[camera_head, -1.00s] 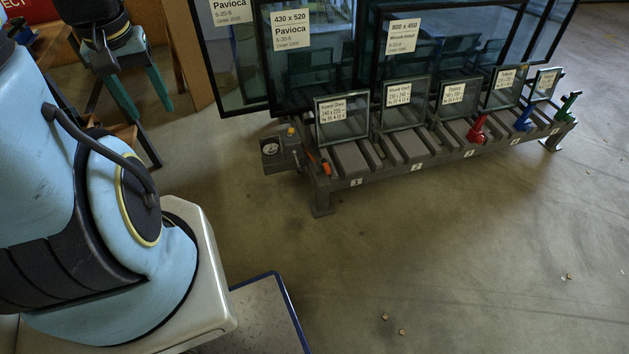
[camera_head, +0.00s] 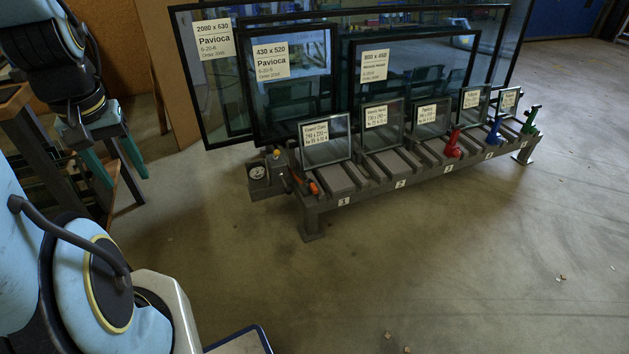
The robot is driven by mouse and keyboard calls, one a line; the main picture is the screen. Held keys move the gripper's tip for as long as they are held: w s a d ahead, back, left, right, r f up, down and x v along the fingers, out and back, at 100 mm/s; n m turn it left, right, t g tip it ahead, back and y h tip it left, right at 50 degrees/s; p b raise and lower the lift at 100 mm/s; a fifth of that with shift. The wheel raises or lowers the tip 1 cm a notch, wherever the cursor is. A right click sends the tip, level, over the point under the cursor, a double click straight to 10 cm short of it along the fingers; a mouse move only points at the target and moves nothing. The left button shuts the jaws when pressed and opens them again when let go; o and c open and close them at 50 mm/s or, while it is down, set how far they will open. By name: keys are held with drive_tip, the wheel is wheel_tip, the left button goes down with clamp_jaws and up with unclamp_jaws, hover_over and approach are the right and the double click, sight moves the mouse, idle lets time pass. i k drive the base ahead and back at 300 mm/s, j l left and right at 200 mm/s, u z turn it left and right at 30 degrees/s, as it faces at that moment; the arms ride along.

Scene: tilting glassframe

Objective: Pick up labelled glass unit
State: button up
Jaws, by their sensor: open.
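Several small labelled glass units stand in a row of numbered slots on a low grey rack (camera_head: 415,178). The nearest unit (camera_head: 325,150) is at the left end, with a white label at its upper left. Further units (camera_head: 385,138), (camera_head: 432,127), (camera_head: 470,112) and (camera_head: 507,108) follow to the right, each with a label too small to read fully. Larger labelled panes stand behind them. My gripper (camera_head: 116,157) has teal fingers spread apart at the upper left, empty, hanging well left of the rack and its glass units.
Red (camera_head: 453,143), blue (camera_head: 494,132) and green (camera_head: 531,119) clamps stand on the rack's right part. A gauge box (camera_head: 265,175) projects from its left end. The floor in front is clear apart from small scraps (camera_head: 561,277).

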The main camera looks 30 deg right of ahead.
sight(324, 140)
drive_tip(key=z, duration=0.95)
